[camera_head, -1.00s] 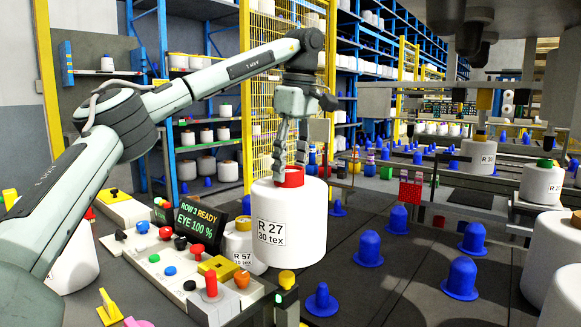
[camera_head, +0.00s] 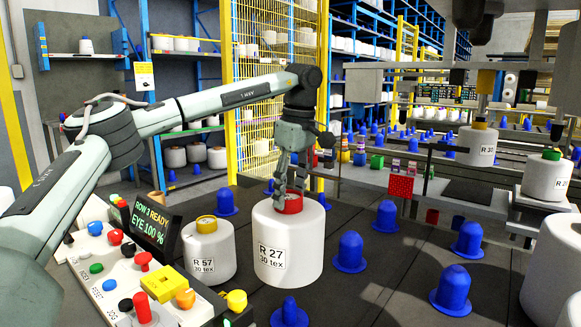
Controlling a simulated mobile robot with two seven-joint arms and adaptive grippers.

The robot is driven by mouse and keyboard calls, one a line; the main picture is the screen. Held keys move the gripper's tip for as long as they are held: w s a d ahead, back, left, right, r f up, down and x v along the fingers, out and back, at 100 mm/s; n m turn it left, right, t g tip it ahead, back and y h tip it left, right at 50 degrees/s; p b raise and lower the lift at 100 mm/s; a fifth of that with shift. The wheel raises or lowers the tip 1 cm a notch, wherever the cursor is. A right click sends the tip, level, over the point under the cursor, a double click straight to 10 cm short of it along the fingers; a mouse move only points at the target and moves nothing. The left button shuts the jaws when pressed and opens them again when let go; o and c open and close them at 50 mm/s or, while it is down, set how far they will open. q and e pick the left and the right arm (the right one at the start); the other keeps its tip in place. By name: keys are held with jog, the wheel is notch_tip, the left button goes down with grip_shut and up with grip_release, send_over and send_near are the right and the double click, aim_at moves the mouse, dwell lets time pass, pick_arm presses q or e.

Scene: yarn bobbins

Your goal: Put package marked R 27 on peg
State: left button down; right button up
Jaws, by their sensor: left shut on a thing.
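The package marked R 27, 30 tex (camera_head: 306,243) is a large white bobbin with a red top, upright in the middle of the view. My left gripper (camera_head: 290,192) is shut on its red top from above. Whether its underside touches the dark table is unclear. Blue pegs with rounded tops stand on the table: one in front of the package (camera_head: 289,313), one to its right (camera_head: 350,253), others at the right (camera_head: 468,240) and (camera_head: 453,291), and one behind it (camera_head: 226,202). My right gripper is not in view.
A white bobbin marked R 57 (camera_head: 208,262) with a yellow top stands close to the left of the package. A control console (camera_head: 115,262) with coloured buttons and a screen (camera_head: 146,231) is at the left. More large bobbins (camera_head: 548,180) are at the right.

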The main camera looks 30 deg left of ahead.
aim_at(291, 212)
pick_arm(q)
notch_tip(291, 212, down, 4)
jog(key=shift+r, duration=0.15)
jog(key=shift+d+f, duration=0.1)
jog(key=shift+f, duration=0.1)
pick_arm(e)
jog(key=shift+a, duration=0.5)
pick_arm(q)
jog(key=shift+s+f, duration=0.1)
jog(key=shift+f, duration=0.2)
jog(key=shift+f+b, duration=0.4)
jog(key=shift+f, duration=0.85)
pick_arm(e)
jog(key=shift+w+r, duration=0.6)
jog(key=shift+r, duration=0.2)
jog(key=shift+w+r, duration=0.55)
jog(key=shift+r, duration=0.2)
pick_arm(q)
jog(key=shift+d, duration=0.15)
